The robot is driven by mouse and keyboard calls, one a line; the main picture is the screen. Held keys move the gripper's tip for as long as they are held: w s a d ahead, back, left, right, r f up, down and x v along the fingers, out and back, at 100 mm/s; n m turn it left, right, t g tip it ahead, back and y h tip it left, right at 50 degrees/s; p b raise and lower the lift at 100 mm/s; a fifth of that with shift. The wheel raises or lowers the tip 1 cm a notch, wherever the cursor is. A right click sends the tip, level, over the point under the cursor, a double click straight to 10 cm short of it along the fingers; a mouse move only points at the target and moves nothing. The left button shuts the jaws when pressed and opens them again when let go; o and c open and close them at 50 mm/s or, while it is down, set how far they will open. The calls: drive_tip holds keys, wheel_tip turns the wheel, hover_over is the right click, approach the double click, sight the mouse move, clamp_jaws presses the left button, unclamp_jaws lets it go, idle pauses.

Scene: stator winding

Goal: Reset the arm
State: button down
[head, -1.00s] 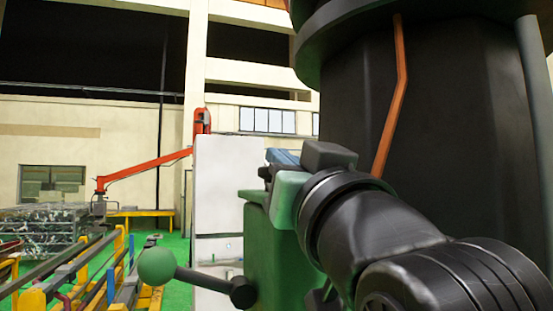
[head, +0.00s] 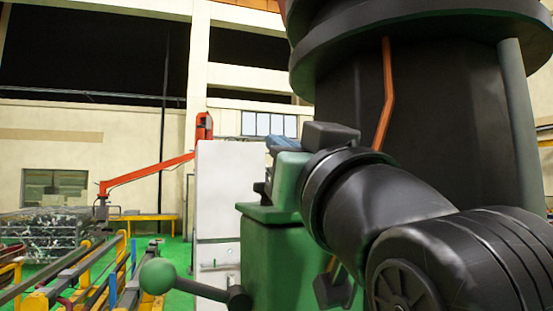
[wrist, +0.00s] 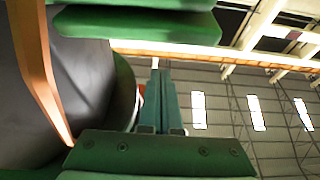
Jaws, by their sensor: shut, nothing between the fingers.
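My gripper shows in the wrist view (wrist: 158,72) as two teal fingers side by side, shut with nothing between them. They point away from the green gripper body across the bottom of that view. In the head view my black arm reaches from the lower right toward the green machine body (head: 270,255). The gripper end is beside the large dark column (head: 440,110), above the machine; its fingertips are hard to make out there. The orange strip (head: 385,95) on the column also shows at the left of the wrist view (wrist: 40,80).
Green slabs (wrist: 140,22) lie across the top of the wrist view, close to the fingers. A green ball-ended handle (head: 158,276) sticks out left of the machine. A white cabinet (head: 217,200) stands behind it. Yellow-framed rails (head: 60,280) run at the left.

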drive_tip(key=shift+b+v, duration=1.9)
drive_tip(key=shift+v, duration=2.15)
drive_tip(key=f+t+b, duration=0.1)
drive_tip(key=f, duration=0.2)
drive_tip(key=a+f+m+t+h+b, duration=0.1)
drive_tip(key=f+b, duration=0.1)
drive_tip(key=f, duration=0.1)
drive_tip(key=f+m+t+h+b, duration=0.1)
drive_tip(key=f+b, duration=0.1)
drive_tip(key=f, duration=0.1)
drive_tip(key=shift+w+a+f, duration=0.25)
drive_tip(key=shift+w+f, duration=0.1)
drive_tip(key=shift+f, duration=0.05)
drive_tip(key=s+a+f+m+t+h+b, duration=0.1)
drive_tip(key=s+a+f+t+h+b, duration=0.1)
drive_tip(key=f, duration=0.5)
drive_tip(key=s+t+h+b, duration=0.1)
drive_tip(key=s+h+b, duration=0.1)
drive_tip(key=s, duration=0.1)
drive_tip(key=shift+f+h, duration=0.35)
drive_tip(key=shift+h, duration=0.05)
